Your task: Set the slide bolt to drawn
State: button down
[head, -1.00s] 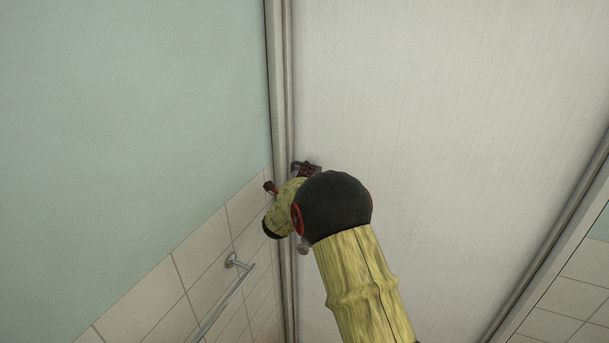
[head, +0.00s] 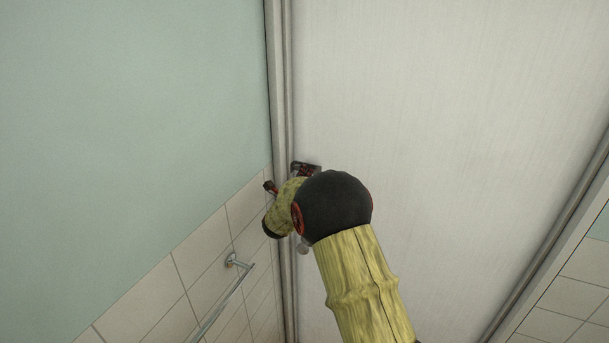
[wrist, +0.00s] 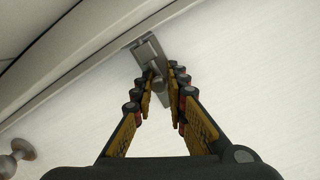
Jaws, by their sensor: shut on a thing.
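The slide bolt (wrist: 150,54) is a small grey metal fitting on the pale door, close to the door's edge, with a short knob standing out from it. My gripper (wrist: 166,88) has its two fingers on either side of the knob and is shut on it. In the head view, my gripper (head: 307,170) is at the door's left edge, mostly hidden behind my wrist. A bit of the bolt's grey metal (head: 294,166) shows beside it. How far the bolt is slid cannot be told.
A round door knob (wrist: 20,153) is at the lower left in the wrist view, and below my wrist in the head view (head: 303,246). A metal rail (head: 222,308) is on the tiled wall at left. The door (head: 450,120) is bare to the right.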

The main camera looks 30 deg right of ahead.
jog(key=shift+s+f, duration=0.1)
jog(key=shift+f, duration=0.15)
jog(key=shift+s+d+f+b, duration=0.1)
jog(key=shift+s+d+b, duration=0.15)
jog(key=shift+b, duration=0.35)
jog(key=shift+s+d+b, duration=0.65)
jog(key=shift+s+b, duration=0.25)
jog(key=shift+b, duration=0.25)
jog(key=c, duration=2.2)
grip_release()
jog(key=shift+c, duration=0.2)
jog(key=o, duration=0.4)
jog(key=shift+r, duration=0.2)
jog(key=shift+o, duration=0.2)
jog(key=v, duration=1.2)
